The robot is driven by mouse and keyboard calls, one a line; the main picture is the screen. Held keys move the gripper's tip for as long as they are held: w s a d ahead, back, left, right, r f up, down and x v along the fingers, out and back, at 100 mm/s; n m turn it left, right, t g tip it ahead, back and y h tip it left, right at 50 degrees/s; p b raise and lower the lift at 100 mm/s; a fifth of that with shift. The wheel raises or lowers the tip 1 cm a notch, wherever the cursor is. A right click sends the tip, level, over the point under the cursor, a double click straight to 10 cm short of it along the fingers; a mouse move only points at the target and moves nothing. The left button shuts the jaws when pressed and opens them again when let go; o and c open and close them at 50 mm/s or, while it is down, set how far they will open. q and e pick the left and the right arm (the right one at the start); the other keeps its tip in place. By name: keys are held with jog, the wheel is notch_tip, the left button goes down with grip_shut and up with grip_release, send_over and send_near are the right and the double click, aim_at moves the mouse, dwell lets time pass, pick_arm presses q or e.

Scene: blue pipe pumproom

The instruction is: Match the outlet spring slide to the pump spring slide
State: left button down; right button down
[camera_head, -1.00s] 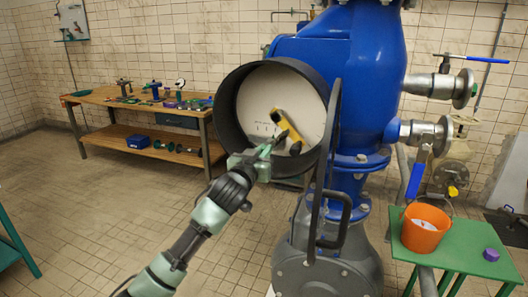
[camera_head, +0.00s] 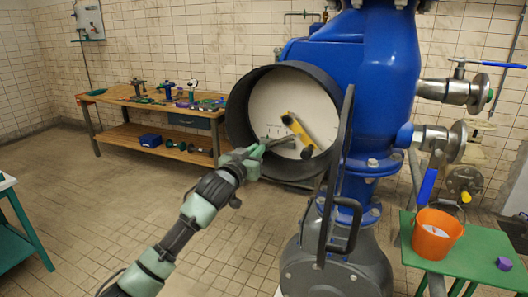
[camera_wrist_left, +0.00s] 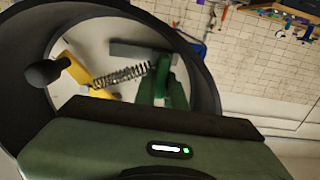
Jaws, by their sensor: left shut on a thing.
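A round black-rimmed housing (camera_head: 240,125) with a pale face (camera_head: 272,98) is on the blue pump body. On the face lies a tilted yellow bar (camera_head: 298,129) with black ends; it also shows in the wrist view (camera_wrist_left: 76,70) beside a black knob (camera_wrist_left: 46,73). A coil spring (camera_wrist_left: 122,75) runs from the yellow bar toward my left gripper's green fingers (camera_wrist_left: 160,85). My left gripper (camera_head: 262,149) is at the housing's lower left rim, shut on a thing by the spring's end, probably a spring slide. I cannot tell which slide it is. The right gripper is not in view.
An open round cover with a handle (camera_head: 357,225) stands right of the housing. Valves with blue levers (camera_head: 428,186) are further right. An orange bucket (camera_head: 437,240) and a purple piece (camera_head: 504,264) are on a green table. A workbench (camera_head: 120,100) is at the back left; the floor before it is free.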

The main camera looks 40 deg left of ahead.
pick_arm(q)
jog(key=shift+a, duration=0.1)
jog(key=c, duration=1.7)
grip_release()
jog(key=shift+o, duration=1.1)
jog(key=shift+s+a, duration=0.1)
jog(key=shift+a, duration=0.1)
jog(key=shift+d, duration=0.1)
